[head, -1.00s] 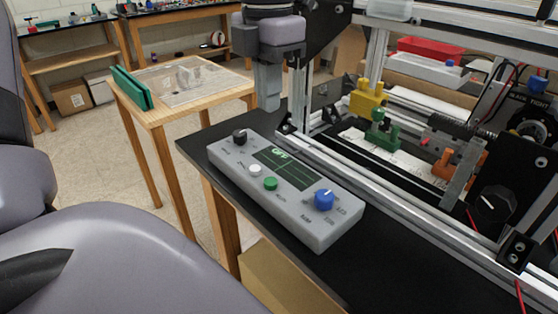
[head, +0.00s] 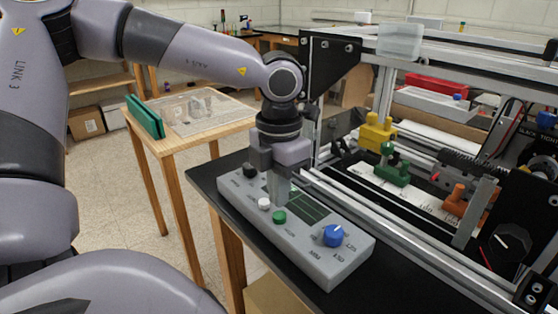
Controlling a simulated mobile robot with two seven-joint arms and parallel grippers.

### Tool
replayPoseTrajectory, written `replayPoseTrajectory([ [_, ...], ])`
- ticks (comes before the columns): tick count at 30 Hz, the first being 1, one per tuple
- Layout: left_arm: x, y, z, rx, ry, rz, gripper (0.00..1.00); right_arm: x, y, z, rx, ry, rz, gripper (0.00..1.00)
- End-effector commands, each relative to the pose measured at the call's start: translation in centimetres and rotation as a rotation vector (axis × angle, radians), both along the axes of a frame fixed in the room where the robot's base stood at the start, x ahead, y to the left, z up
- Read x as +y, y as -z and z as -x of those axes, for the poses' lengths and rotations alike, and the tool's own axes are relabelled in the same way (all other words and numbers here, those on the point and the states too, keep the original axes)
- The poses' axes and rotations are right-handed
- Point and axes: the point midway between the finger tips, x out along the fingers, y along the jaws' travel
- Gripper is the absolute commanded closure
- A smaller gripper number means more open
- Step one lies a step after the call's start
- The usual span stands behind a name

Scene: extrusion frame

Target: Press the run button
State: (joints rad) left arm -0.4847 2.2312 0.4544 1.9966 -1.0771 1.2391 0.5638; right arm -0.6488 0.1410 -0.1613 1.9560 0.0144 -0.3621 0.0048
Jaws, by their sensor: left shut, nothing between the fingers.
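A grey control box (head: 322,270) lies on the black tabletop. It has a green button (head: 279,217), a white button (head: 264,204), a black knob (head: 250,170), a blue knob (head: 334,236) and a dark green screen (head: 308,208). The printed labels are too small to read, so I cannot tell which button is marked run. My left gripper (head: 280,201) points down over the box, shut and empty, its tips just behind the green button in the picture. I cannot tell whether they touch the box. The gripper hides part of the screen. My right gripper is out of view.
An aluminium extrusion frame (head: 440,222) stands right of the box, with yellow (head: 377,133), green (head: 393,170) and orange (head: 455,198) parts inside. A clear container (head: 400,42) sits on its top rail. A wooden side table (head: 173,146) stands behind left.

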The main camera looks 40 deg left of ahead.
Motion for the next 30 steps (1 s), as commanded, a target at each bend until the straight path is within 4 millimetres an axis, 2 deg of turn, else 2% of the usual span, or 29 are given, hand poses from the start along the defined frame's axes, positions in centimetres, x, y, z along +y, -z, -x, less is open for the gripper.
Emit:
replayPoseTrajectory([
  [3, 0.0, 1.4, 0.1, 0.003, -0.001, 0.002, 1.0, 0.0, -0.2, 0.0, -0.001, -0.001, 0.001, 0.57],
  [7, 0.0, 2.2, 0.0, 0.0, 0.0, 0.002, 1.0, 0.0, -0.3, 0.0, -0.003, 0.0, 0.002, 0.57],
  [20, 0.0, 2.5, 0.0, -0.001, -0.001, 0.001, 1.0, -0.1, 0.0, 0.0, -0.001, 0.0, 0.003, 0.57],
  [30, 0.0, 4.3, 0.0, -0.002, 0.0, 0.0, 1.0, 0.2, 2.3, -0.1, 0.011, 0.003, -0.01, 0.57],
])
